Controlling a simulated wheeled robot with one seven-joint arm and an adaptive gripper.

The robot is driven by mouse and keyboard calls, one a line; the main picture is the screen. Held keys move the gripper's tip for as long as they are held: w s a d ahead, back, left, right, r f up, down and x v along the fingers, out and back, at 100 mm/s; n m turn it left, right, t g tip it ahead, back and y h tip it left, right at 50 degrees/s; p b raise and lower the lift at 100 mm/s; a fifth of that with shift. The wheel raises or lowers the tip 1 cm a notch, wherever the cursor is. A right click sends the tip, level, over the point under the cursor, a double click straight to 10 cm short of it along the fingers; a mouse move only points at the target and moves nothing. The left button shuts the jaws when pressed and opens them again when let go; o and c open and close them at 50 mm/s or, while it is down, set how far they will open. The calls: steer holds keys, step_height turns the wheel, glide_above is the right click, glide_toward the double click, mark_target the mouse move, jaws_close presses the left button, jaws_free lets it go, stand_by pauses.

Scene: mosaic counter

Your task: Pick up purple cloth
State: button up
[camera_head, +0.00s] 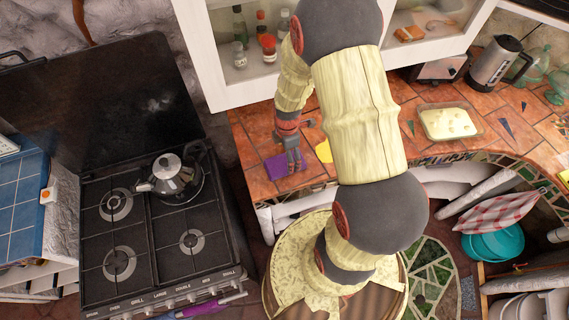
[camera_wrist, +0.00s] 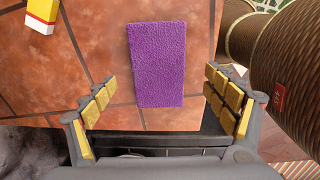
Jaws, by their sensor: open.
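The purple cloth (camera_wrist: 156,62) is a flat textured rectangle lying on the orange tiled counter (camera_wrist: 100,40). In the head view the purple cloth (camera_head: 276,166) shows near the counter's left end, partly hidden by my gripper (camera_head: 290,150). In the wrist view my gripper (camera_wrist: 164,105) is open and empty. Its yellow-padded fingers are spread to the left and right of the cloth's near end, with the cloth between and ahead of them. I cannot tell the exact height of the fingers above the counter.
A yellow and white item (camera_wrist: 41,14) lies beyond the left finger. A black stove (camera_head: 150,225) with a kettle (camera_head: 170,178) stands left of the counter. A toaster (camera_head: 440,69), an electric kettle (camera_head: 497,62) and a glass dish (camera_head: 449,122) stand farther right. A white-framed cabinet (camera_head: 208,60) hangs above.

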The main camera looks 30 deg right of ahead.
mark_target(285, 162)
steer(key=shift+w+a+f, duration=0.15)
steer(key=shift+f, duration=1.25)
steer(key=shift+w+a+f, duration=0.1)
steer(key=shift+a+f, duration=0.05)
steer(key=shift+f, duration=1.2)
steer(key=c, duration=0.3)
steer(key=c, duration=1)
steer(key=shift+r, duration=0.1)
